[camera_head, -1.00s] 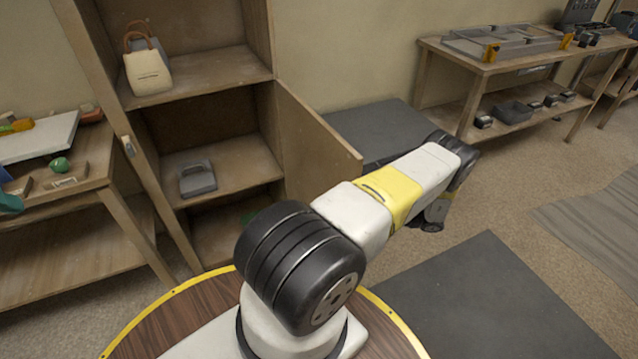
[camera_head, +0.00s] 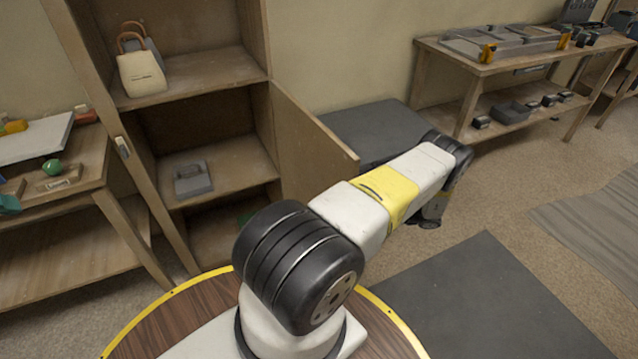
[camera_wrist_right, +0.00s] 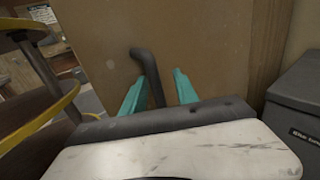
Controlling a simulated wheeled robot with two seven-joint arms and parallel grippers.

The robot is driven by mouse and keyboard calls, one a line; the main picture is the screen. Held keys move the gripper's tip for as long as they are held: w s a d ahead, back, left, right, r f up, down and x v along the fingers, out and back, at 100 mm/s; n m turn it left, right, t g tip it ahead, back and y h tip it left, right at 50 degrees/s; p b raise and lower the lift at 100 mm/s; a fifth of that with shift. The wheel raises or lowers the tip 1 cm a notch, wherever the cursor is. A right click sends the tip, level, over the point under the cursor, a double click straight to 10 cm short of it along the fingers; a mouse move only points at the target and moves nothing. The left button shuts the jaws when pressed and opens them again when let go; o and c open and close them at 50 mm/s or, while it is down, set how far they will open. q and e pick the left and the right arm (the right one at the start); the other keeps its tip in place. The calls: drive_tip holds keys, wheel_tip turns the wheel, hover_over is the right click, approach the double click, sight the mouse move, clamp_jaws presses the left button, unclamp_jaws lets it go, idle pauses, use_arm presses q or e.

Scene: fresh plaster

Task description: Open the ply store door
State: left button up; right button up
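A tall wooden cabinet (camera_head: 255,45) stands at the left of the head view, its shelves exposed. Its lower door (camera_head: 312,145) stands swung out on the right side. The right wrist view shows a brown door panel (camera_wrist_right: 215,45), seemingly the same door, with a dark bent handle (camera_wrist_right: 150,75). My right gripper (camera_wrist_right: 158,88) has its teal fingers apart, one either side of the handle; a gap shows on the right side, and contact is unclear. In the head view my right arm hides this gripper and the handle. My left gripper is out of view.
A grey box (camera_head: 365,128) sits right of the door; a grey box also shows close at the right in the wrist view (camera_wrist_right: 298,100). A workbench (camera_head: 480,62) stands at the back right, another table (camera_head: 85,165) at the left. Floor is open at right.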

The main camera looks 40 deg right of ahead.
drive_tip(key=v, duration=0.7)
drive_tip(key=shift+s+d, duration=0.2)
drive_tip(key=shift+s, duration=0.1)
